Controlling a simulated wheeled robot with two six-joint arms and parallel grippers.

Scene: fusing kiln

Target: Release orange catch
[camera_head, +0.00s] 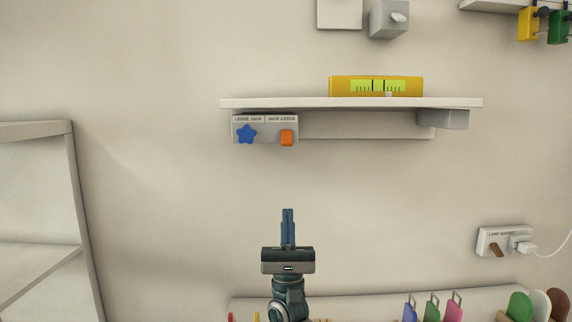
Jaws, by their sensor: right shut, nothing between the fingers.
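The orange catch (287,138) is a small orange block on the right half of a grey labelled box (265,120) under the left end of a wall shelf. A blue star-shaped knob (246,134) sits on the same box, left of the catch. My right gripper (288,212) points up toward the wall, its fingers shut together and empty. In the picture it is below the orange catch, apart from it. My left gripper does not show.
A lamp socket box (504,241) with a plug and cord is on the right wall. Coloured tools (432,311) stand along the bottom right. The wall around my gripper is bare.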

